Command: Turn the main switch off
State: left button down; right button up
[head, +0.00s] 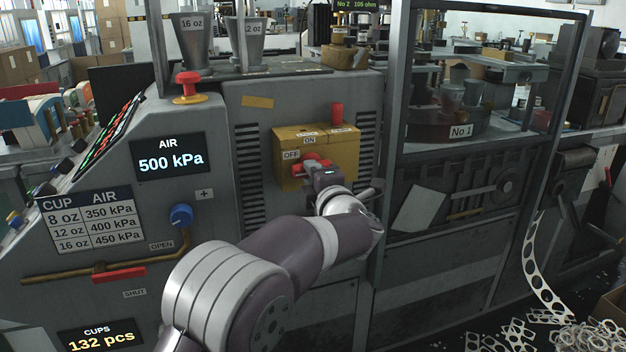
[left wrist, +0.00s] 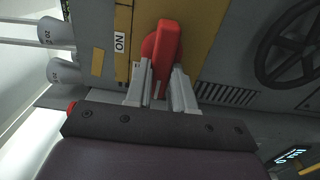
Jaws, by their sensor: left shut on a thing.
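The main switch is a red handle (head: 313,161) on a yellow box (head: 344,146) fixed to the grey machine's front. The box has an OFF label (head: 291,155) at its left and an ON label (head: 309,140) at its top. My left gripper (head: 322,171) is at the box, shut on the red handle. In the left wrist view the handle (left wrist: 166,45) stands between the two fingers (left wrist: 160,88), with the ON label (left wrist: 120,42) beside it. In the head view my gripper partly hides the handle, and its end lies near the OFF label. My right gripper does not show.
A red emergency button (head: 187,82) sits to the left on the machine. Below it are an AIR display (head: 168,158) reading 500 kPa and a blue knob (head: 181,215) on a pipe. A framed guard (head: 396,120) stands just right of the yellow box.

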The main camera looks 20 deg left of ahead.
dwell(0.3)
pick_arm(q)
jog(key=c, duration=1)
grip_release()
jog(key=shift+o, duration=0.2)
jog(key=v, duration=1.2)
jog(key=shift+s+d, duration=0.25)
jog(key=shift+s, duration=0.05)
